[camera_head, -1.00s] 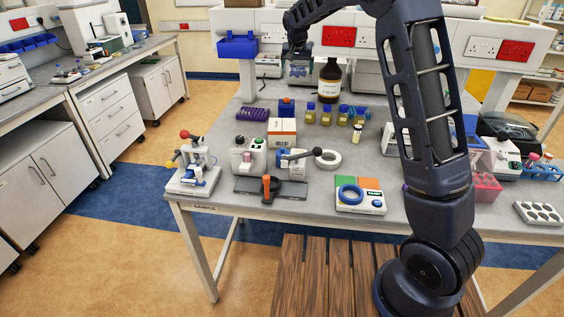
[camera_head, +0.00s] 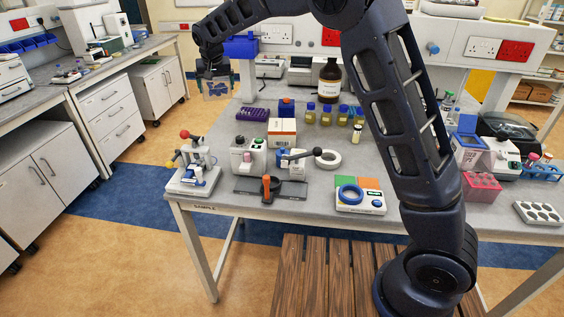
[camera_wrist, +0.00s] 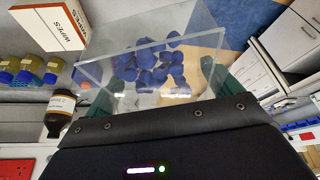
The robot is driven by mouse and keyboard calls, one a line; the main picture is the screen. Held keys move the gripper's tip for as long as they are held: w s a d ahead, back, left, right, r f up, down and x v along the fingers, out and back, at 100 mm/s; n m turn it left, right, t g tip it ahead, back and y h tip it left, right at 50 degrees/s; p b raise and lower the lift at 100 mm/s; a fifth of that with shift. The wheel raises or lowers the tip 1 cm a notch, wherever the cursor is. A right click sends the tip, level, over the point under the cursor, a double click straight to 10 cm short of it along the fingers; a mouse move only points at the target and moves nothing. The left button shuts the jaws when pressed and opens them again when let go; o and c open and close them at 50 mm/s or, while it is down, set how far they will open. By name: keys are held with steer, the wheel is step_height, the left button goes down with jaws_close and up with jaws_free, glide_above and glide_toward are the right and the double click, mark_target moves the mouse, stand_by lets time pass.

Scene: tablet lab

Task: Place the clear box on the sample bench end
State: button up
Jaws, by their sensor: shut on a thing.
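My gripper (camera_head: 209,74) is shut on the clear box (camera_head: 217,89), which hangs in the air off the far left edge of the bench (camera_head: 222,137). In the wrist view the clear box (camera_wrist: 92,72) is transparent, with several dark blue round pieces visible through it. Green gripper fingers sit at its two sides; part of the box is hidden behind the gripper body. A "SAMPLE" label (camera_head: 204,208) is on the bench's front edge at the left end.
The left end holds a white press with a red knob (camera_head: 194,172) and a dark mat with an orange-handled tool (camera_head: 269,188). A purple rack (camera_head: 252,114), brown bottle (camera_head: 329,82) and wipes box (camera_head: 282,132) stand farther back. Open floor lies left of the bench.

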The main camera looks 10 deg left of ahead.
steer(key=f, duration=2.4)
steer(key=shift+w+d+f, duration=0.15)
steer(key=shift+w+f, duration=0.05)
steer(key=shift+f, duration=0.1)
steer(key=shift+f, duration=0.1)
steer(key=o, duration=0.6)
steer(key=shift+o, duration=0.7)
steer(key=v, duration=1.2)
